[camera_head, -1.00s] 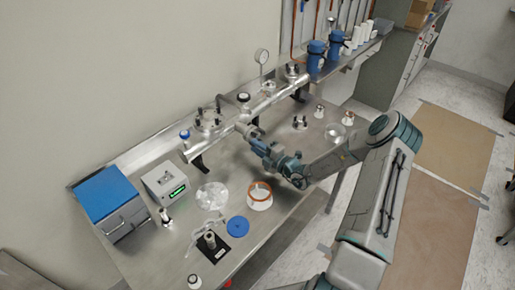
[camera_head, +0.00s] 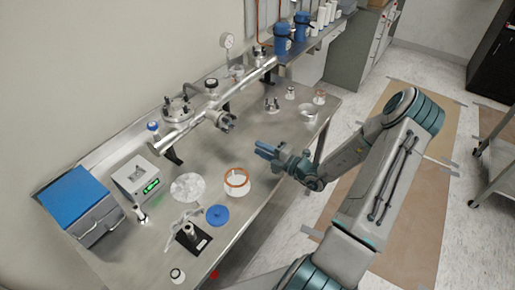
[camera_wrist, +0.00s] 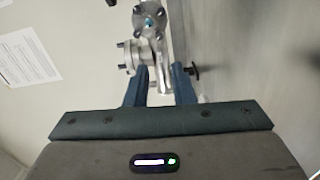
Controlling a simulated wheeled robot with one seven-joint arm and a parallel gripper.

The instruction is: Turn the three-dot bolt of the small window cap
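The metal vacuum chamber (camera_head: 207,110) lies as a long tube over the bench. A small bolted flange cap (camera_head: 222,120) sticks out from its front side; I cannot make out any dot marks on its bolts. My gripper (camera_head: 260,149) is to the right of this cap, clear of it, its fingers pointing toward the chamber. In the wrist view my gripper (camera_wrist: 160,72) has its two blue fingers apart with nothing held between them. Beyond the fingertips a round flange with a bluish centre (camera_wrist: 150,20) and a side-on bolted flange (camera_wrist: 134,55) show; which bolt is which is unclear.
On the steel bench stand a blue-topped box (camera_head: 78,205), a grey device with a green display (camera_head: 137,178), a copper-rimmed ring (camera_head: 237,182), a blue disc (camera_head: 217,215) and a black stand (camera_head: 188,238). The bench between gripper and chamber is clear.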

